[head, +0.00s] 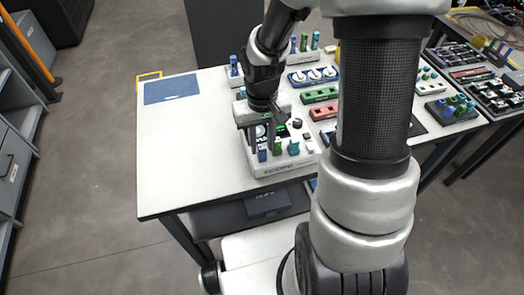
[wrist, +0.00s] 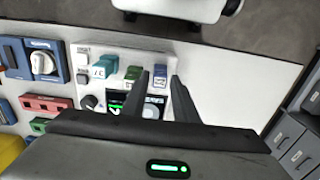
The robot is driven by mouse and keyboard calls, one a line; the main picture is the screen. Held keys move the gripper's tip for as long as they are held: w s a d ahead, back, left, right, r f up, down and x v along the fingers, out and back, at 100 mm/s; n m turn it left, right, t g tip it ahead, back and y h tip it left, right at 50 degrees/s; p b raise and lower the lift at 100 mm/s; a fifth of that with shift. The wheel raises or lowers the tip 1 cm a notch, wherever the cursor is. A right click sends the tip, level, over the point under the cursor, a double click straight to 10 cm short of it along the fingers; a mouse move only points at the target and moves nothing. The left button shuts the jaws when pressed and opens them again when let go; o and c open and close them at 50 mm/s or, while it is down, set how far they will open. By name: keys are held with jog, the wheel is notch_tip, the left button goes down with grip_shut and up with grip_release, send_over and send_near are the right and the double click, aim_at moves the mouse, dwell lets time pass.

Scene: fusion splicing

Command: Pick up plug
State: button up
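A white splicer-like device (head: 285,165) stands at the table's front edge, with three plugs upright along its front. They are a blue plug (head: 262,155), a green plug (head: 278,147) and a teal plug (head: 293,148). The wrist view shows the same blue plug (wrist: 158,79), green plug (wrist: 131,73) and teal plug (wrist: 103,67). My gripper (head: 262,143) points down over the device. In the wrist view my gripper (wrist: 161,76) is open, its fingertips on either side of the blue plug in the picture. I cannot tell whether they touch it.
A blue mat (head: 171,90) lies on the clear left part of the white table (head: 165,150). A red block (head: 323,111), a green block (head: 320,95) and a blue knob panel (head: 312,76) stand behind and right of the device. More plugs stand at the back and right.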

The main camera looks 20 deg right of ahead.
aim_at(262, 146)
jog(key=shift+f, duration=0.25)
grip_shut()
notch_tip(262, 146, up, 10)
jog(key=p, duration=0.1)
jog(key=shift+p, duration=0.35)
dwell(0.4)
